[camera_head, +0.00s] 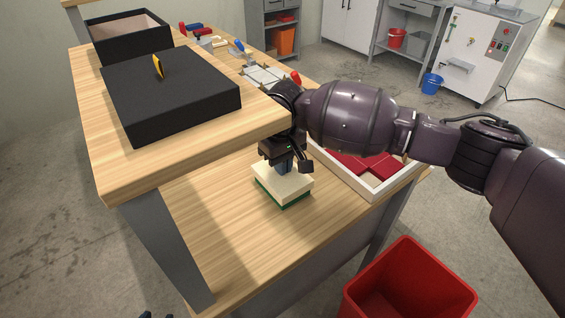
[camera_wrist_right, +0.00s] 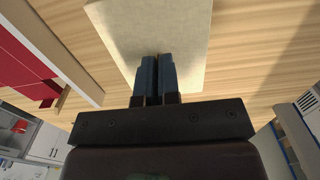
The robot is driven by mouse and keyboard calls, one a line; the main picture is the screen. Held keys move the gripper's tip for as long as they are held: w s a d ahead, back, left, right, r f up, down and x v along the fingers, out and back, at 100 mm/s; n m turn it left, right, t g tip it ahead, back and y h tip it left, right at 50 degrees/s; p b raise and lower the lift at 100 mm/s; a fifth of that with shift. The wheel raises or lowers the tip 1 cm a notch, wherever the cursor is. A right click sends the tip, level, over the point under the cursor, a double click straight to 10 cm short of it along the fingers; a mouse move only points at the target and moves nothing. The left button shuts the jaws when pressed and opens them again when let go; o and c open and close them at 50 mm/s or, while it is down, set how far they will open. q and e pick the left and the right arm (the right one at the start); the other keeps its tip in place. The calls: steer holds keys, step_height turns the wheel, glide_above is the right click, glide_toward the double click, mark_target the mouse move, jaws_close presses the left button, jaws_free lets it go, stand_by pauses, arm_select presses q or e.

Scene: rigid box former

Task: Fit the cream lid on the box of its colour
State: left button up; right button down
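The cream lid (camera_head: 283,181) is a flat, pale square below my right gripper (camera_head: 284,165) in the head view. A green band (camera_head: 291,203) shows under its near edges; whether this is a box or another piece is hard to tell. In the right wrist view the lid (camera_wrist_right: 188,28) lies beyond the fingertips (camera_wrist_right: 157,62). The two fingers are nearly together at the lid's middle and seem shut on a thin handle, which they hide. No separate cream box is plain to see.
A large black lid (camera_head: 172,95) with a yellow tab lies on the raised shelf, beside an open black box (camera_head: 130,38). A white-rimmed tray (camera_head: 372,192) with red pieces is right of the cream lid. A red bin (camera_head: 408,285) stands in front. The near tabletop is clear.

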steer(key=shift+f, duration=0.35)
stand_by(0.7)
steer(key=c, duration=1.3)
jaws_free()
steer(key=shift+o, duration=0.2)
